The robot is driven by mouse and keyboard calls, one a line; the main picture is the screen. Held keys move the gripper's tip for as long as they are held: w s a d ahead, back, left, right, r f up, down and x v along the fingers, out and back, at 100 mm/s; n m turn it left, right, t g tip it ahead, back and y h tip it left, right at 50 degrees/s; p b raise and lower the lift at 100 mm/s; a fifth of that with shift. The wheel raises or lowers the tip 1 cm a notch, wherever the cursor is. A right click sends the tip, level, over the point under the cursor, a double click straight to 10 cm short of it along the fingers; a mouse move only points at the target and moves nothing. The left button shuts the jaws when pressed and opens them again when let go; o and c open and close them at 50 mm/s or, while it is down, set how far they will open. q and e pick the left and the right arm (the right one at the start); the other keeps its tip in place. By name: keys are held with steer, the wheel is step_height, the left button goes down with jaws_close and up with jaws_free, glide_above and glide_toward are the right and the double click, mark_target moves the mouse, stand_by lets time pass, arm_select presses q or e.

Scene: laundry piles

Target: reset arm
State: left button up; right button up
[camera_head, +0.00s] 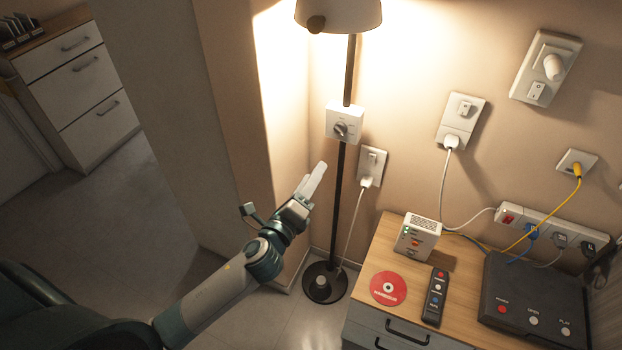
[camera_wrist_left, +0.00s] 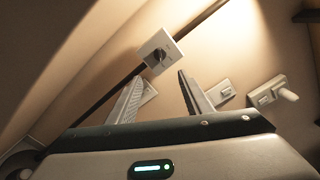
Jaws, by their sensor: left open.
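My left arm (camera_head: 215,297) comes in from the lower left in the head view and reaches up toward the corner of the wall. My left gripper (camera_head: 317,175) is raised just left of the dark lamp pole (camera_head: 338,205), below a white box with a grey dial (camera_head: 345,123). In the left wrist view the two fingers of the gripper (camera_wrist_left: 160,78) stand apart with nothing between them. The dial box (camera_wrist_left: 160,52) shows beyond the fingertips there. I see no contact with it. My right gripper is not in view.
A wooden cabinet (camera_head: 378,260) at the right bears a router (camera_head: 418,237), a red disc (camera_head: 388,288), a remote (camera_head: 435,296) and a black player (camera_head: 540,300). Sockets and cables line the wall. The lamp base (camera_head: 325,283) stands on the floor. A drawer unit (camera_head: 82,95) stands far left.

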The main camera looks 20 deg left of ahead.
arm_select(q)
step_height(320, 180, down, 15)
steer(key=a+n+g, duration=0.2)
steer(key=n+g, duration=0.1)
steer(key=s+a+f+n+g, duration=0.1)
steer(key=s+f+n+g, duration=0.15)
steer(key=s+f, duration=0.45)
steer(key=s+a+f+n+g+y, duration=0.1)
steer(key=s+f+n+g, duration=0.15)
steer(key=f, duration=0.85)
steer(key=s+a+f+n+g, duration=0.1)
steer(key=s+f+n, duration=0.2)
steer(key=s+f, duration=0.5)
steer(key=s+f+n+g, duration=0.2)
steer(key=s+f, duration=0.5)
steer(key=s, duration=0.5)
steer(key=s+d+f+n+g, duration=0.1)
steer(key=s+f+n+g, duration=0.2)
steer(key=s, duration=0.9)
steer(key=s+d+f+n+g, duration=0.1)
steer(key=s+f+n+g, duration=0.2)
steer(key=s+f+n, duration=0.3)
steer(key=s+f, duration=0.5)
steer(key=s, duration=0.1)
steer(key=shift+f, duration=0.4)
steer(key=shift+w+d, duration=0.1)
